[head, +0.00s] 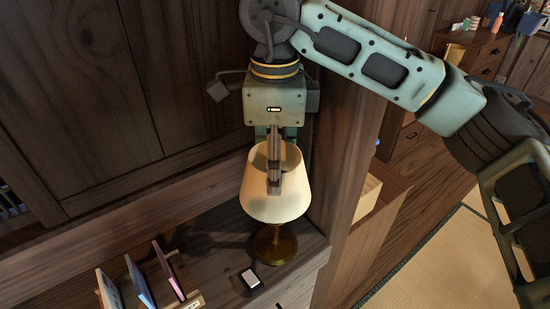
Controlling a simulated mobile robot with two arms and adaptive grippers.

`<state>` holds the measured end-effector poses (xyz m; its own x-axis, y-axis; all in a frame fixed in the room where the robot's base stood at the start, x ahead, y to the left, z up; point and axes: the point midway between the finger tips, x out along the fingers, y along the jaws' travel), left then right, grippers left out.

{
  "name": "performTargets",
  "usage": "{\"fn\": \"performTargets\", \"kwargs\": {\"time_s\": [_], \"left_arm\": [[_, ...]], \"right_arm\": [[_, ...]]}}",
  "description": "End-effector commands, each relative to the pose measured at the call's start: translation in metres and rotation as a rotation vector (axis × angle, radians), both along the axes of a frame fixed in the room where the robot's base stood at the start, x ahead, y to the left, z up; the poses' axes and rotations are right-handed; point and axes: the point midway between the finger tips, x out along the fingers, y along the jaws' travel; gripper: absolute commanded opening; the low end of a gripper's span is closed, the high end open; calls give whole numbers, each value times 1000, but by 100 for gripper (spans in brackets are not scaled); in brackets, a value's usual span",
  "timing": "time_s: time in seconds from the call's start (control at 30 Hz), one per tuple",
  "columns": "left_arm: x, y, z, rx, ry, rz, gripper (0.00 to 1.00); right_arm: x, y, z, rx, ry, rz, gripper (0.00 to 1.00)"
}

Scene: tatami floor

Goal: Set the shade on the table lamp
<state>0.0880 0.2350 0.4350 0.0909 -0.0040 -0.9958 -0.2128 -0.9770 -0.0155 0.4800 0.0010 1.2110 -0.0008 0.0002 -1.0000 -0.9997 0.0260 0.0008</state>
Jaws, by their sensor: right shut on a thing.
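The cream lamp shade (272,205) is in the middle of the head view, wide end down, over the brass lamp base (275,245). The base stands upright on a dark wooden shelf top. My right gripper (274,185) comes down from above and is shut on the shade at its upper rim. The shade hides the upper part of the lamp base, so I cannot tell whether the shade rests on it. My left gripper is not in view.
Several thin upright books (140,281) stand in a holder left of the lamp. A small white-topped box (250,278) lies just in front of the base. A wooden post (345,170) rises close on the right, and a dark panelled wall (90,90) stands behind.

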Motion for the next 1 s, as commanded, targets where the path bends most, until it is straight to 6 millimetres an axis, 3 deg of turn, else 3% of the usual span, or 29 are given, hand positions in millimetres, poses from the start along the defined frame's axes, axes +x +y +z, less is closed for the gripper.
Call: {"fn": "performTargets", "kwargs": {"time_s": [1.0], "left_arm": [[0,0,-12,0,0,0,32]], "right_arm": [[0,0,-15,0,0,0,52]]}}
